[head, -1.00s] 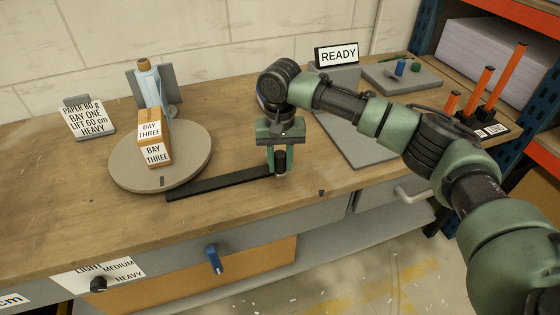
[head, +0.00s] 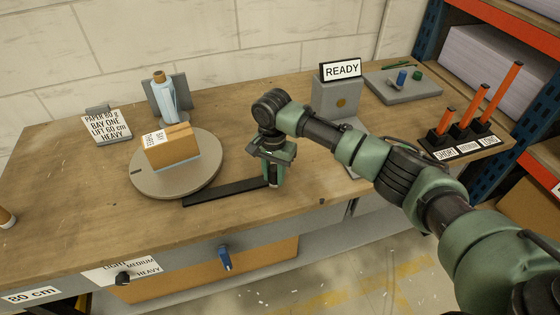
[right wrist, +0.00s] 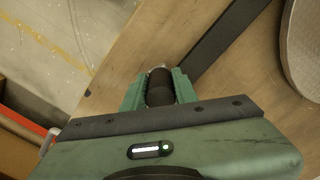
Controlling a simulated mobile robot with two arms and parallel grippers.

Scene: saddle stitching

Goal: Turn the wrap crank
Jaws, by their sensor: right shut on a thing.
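The wrap crank is a flat black bar (head: 225,193) lying low over the bench in front of the round grey turntable (head: 150,188). A dark upright handle stands at its right end. My right gripper (head: 272,180) points down and is shut on this handle. In the right wrist view the dark handle (right wrist: 160,84) sits between the green fingers, and the bar (right wrist: 228,45) runs off to the upper right. A brown box (head: 172,152) with a white label stands on the turntable, set at an angle. My left gripper is not in view.
Behind the turntable stands a pale blue bottle (head: 163,100). A READY sign (head: 341,69) tops a grey block at the back. Orange posts (head: 487,92) stand at the right. A blue lever (head: 224,257) sticks out of the bench front. Bench left of the turntable is mostly clear.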

